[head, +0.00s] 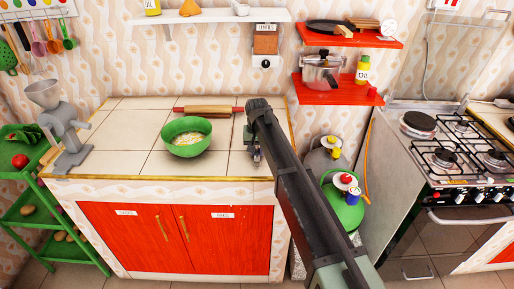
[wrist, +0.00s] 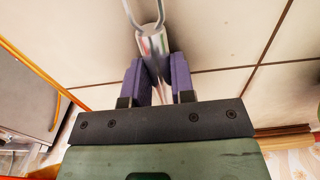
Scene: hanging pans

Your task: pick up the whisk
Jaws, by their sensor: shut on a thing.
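The whisk (wrist: 151,42) shows in the wrist view as a shiny metal handle with a wire loop at its end, at the top of the picture. My gripper (wrist: 157,68) has its two purple fingers shut on the handle, one on each side. In the head view my gripper (head: 253,146) is over the right part of the tiled counter, beside the green bowl. My arm hides most of the whisk there. I cannot tell whether the whisk touches the counter.
The green bowl (head: 187,137) with pale contents stands left of my gripper. A rolling pin (head: 208,110) lies behind it. A grey grinder (head: 62,125) stands at the counter's left. A red shelf (head: 337,93) holds a pot at right. The stove (head: 450,145) is further right.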

